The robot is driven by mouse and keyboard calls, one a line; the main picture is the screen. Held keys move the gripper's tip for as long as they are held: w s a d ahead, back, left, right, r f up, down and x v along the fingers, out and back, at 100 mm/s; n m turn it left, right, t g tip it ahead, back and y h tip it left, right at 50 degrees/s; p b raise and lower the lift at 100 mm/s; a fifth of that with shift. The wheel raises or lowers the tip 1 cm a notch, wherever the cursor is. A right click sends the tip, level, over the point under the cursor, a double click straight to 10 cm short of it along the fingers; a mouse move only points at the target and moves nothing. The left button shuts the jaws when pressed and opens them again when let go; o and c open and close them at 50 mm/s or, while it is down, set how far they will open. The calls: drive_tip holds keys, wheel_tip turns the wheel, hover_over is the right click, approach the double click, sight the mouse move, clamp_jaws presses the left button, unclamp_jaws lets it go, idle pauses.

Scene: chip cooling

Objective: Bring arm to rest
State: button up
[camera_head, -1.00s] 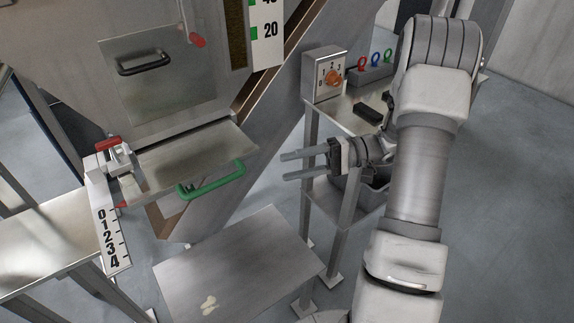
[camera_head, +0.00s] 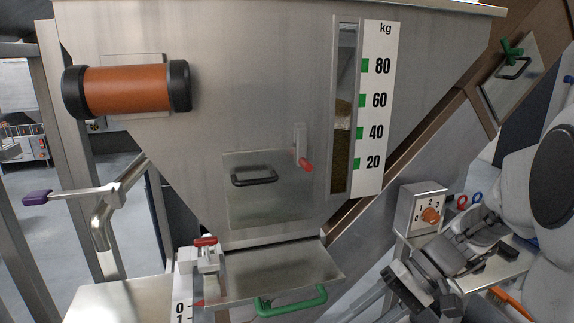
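My gripper (camera_head: 374,304) is at the lower right of the head view, pointing down and left. Its two fingers stand apart with nothing seen between them, and the lower edge of the picture cuts off their tips. My arm is bent at the right edge. The gripper is in front of the small side table (camera_head: 486,276) and to the right of the green handle (camera_head: 291,301), apart from it in the picture.
A large steel hopper (camera_head: 230,60) with a kg scale (camera_head: 373,110) fills the middle. A control box (camera_head: 421,208) with an orange knob stands near my arm. A purple-ended lever (camera_head: 70,196) sticks out at left. Open floor (camera_head: 50,240) shows at left.

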drive_tip(key=s+d+r+n+t+h, duration=0.1)
drive_tip(key=s+d+r+t+h, duration=0.1)
drive_tip(key=s+r+t+h, duration=0.65)
wheel_tip(320, 180, up, 15)
drive_tip(key=h+p, duration=0.1)
drive_tip(key=p, duration=1.5)
drive_tip(key=shift+g, duration=0.45)
